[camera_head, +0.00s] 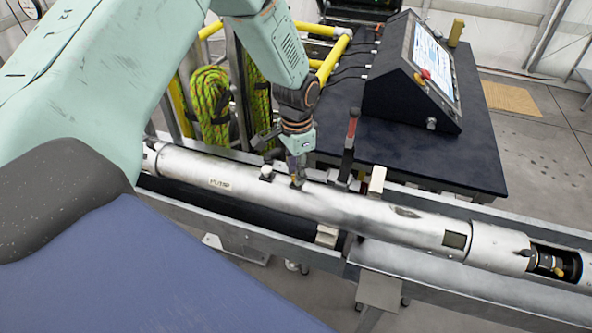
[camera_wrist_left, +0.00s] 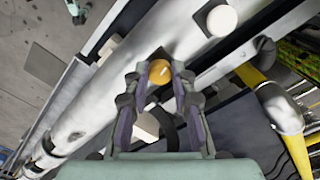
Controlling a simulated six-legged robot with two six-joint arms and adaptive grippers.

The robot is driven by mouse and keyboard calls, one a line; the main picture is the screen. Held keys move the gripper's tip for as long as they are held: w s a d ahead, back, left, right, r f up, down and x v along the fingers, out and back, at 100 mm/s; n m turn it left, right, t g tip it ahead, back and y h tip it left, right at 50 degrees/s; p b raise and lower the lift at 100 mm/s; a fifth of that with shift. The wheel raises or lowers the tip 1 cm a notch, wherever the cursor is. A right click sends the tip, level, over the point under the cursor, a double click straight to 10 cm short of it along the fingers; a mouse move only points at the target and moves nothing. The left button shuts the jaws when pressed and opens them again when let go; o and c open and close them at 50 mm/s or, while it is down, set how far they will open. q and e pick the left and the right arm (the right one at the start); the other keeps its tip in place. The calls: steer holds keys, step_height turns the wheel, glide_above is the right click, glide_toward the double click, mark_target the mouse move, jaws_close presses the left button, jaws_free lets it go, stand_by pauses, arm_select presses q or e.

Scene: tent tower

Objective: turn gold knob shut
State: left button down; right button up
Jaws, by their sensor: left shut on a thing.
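The gold knob (camera_wrist_left: 159,71) shows in the left wrist view as a round gold cap on the side of the silver pump tube (camera_wrist_left: 112,92). My left gripper (camera_wrist_left: 155,76) has its two fingers on either side of the knob and is shut on it. In the head view my left gripper (camera_head: 297,180) points down onto the top of the tube (camera_head: 345,208), right of the "PUMP" label. The knob is mostly hidden by the fingers there. My right gripper is not in view.
A white knob (camera_wrist_left: 221,20) stands on the tube close to the gripper. A red-handled lever (camera_head: 350,135) rises just right of the gripper in the head view. A control box (camera_head: 405,85) sits on the dark table (camera_head: 470,150) behind. Green rope (camera_head: 210,105) hangs at the left.

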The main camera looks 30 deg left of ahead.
arm_select(q)
steer(key=shift+w+r+m, duration=0.1)
steer(key=shift+w+m, duration=0.05)
steer(key=shift+m, duration=1.35)
steer(key=c, duration=1.1)
jaws_free()
step_height(320, 180, up, 12)
